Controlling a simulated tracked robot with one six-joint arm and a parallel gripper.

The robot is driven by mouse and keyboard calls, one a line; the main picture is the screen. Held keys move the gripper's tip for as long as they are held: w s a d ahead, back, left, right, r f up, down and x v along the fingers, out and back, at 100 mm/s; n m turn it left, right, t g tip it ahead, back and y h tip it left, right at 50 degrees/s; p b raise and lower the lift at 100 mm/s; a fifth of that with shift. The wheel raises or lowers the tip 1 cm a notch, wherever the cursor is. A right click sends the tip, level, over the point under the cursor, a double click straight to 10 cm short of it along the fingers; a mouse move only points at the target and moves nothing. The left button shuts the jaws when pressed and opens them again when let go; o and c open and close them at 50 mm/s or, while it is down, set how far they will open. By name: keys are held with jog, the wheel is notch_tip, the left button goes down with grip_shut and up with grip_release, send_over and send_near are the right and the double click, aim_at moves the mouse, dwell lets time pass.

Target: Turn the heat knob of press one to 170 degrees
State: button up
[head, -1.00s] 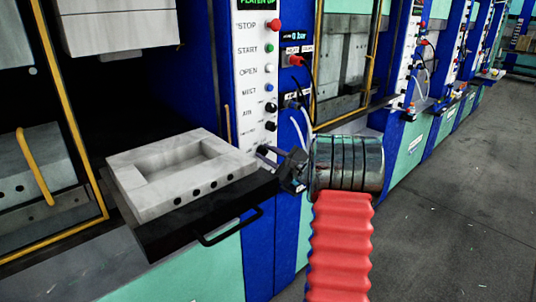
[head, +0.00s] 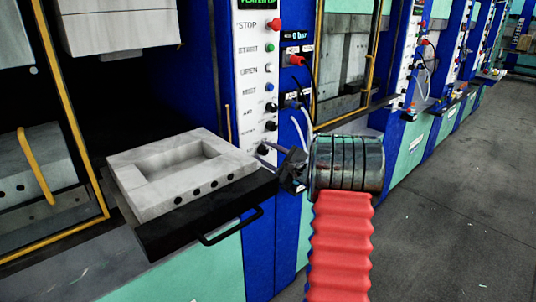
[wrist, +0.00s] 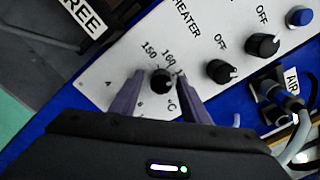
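The heat knob (wrist: 161,82) is a small black dial on the white panel of the nearest press, with the numbers 150 and 160 printed above it and °C beside it. My gripper (wrist: 160,76) has one finger on each side of the knob. Narrow gaps seem to show between fingers and knob, so it looks open around it, not shut on it. The knob's pointer is too small to read, and a 170 mark cannot be made out. In the head view my gripper (head: 275,159) is at the lower end of the control panel (head: 252,95), and the fingers partly hide the knob.
Two black knobs marked OFF (wrist: 221,71) (wrist: 262,46) and a blue button (wrist: 299,17) lie right of the heat knob. An air fitting (wrist: 282,95) with hoses is close by. A grey mould on a black tray (head: 146,236) juts out left of my gripper. Floor is free at right.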

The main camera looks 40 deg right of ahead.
jog(key=shift+s, duration=0.1)
jog(key=s, duration=1.3)
jog(key=shift+s+d, duration=0.2)
jog(key=shift+s, duration=0.1)
jog(key=shift+s, duration=0.1)
